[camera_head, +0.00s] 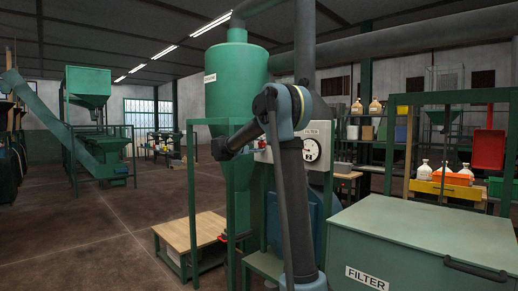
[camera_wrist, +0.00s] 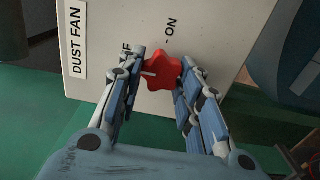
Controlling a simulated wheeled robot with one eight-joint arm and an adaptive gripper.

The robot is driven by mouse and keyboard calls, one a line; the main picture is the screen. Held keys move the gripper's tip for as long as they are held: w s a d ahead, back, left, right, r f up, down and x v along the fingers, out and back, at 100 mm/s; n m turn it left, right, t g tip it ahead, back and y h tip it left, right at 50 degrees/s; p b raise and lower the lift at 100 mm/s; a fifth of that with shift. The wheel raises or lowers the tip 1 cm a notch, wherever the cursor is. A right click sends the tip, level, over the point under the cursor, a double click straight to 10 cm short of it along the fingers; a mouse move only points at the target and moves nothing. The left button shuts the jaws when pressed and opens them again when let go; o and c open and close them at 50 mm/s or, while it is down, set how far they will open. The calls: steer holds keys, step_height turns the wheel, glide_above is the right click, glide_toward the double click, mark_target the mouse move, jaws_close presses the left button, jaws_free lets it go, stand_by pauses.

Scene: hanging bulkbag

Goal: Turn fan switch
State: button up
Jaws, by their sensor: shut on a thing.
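The fan switch is a red star-shaped knob (camera_wrist: 164,71) on a pale panel (camera_wrist: 210,25) labelled "DUST FAN", seen in the wrist view. A white mark on the knob points left in the picture, toward the left finger. The word "ON" stands above the knob, and another label at its upper left is partly hidden by the left finger, with only an "F" showing. My gripper (camera_wrist: 164,73) is shut on the knob, one finger on each side. In the head view my arm stands in front of the panel, and I cannot make out the fingertips there.
In the head view a round gauge (camera_head: 311,149) sits right of my arm. A green hopper (camera_head: 236,85) on posts stands behind and left. A low wooden-topped table (camera_head: 193,232) is lower left; a green "FILTER" box (camera_head: 430,235) fills the lower right. Floor is open at far left.

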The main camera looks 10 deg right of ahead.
steer(key=o, duration=1.1)
steer(key=shift+f, duration=0.1)
steer(key=shift+c, duration=0.2)
steer(key=v, duration=1.2)
steer(key=shift+w, duration=0.1)
steer(key=s+d+f+m+g+y, duration=0.1)
steer(key=s+d+f+g+y, duration=0.1)
steer(key=s+d+f, duration=0.5)
steer(key=s+d+f+m+g+y, duration=0.15)
steer(key=s+d+f, duration=0.25)
steer(key=s, duration=0.5)
steer(key=s+d+f+m+g+y, duration=0.1)
steer(key=s+d+f+g+y, duration=0.2)
steer(key=s+d+f, duration=0.4)
steer(key=s+a+f+m+g+y, duration=0.1)
steer(key=s+a+f+m+y, duration=0.1)
steer(key=s+f, duration=0.8)
steer(key=s+a+f+m+g+y, duration=0.1)
steer(key=s+a+f+y, duration=0.4)
steer(key=s+f, duration=0.6)
steer(key=s+y, duration=0.1)
steer(key=s, duration=0.5)
steer(key=shift+a+f+m, duration=0.25)
steer(key=shift+a+m, duration=0.1)
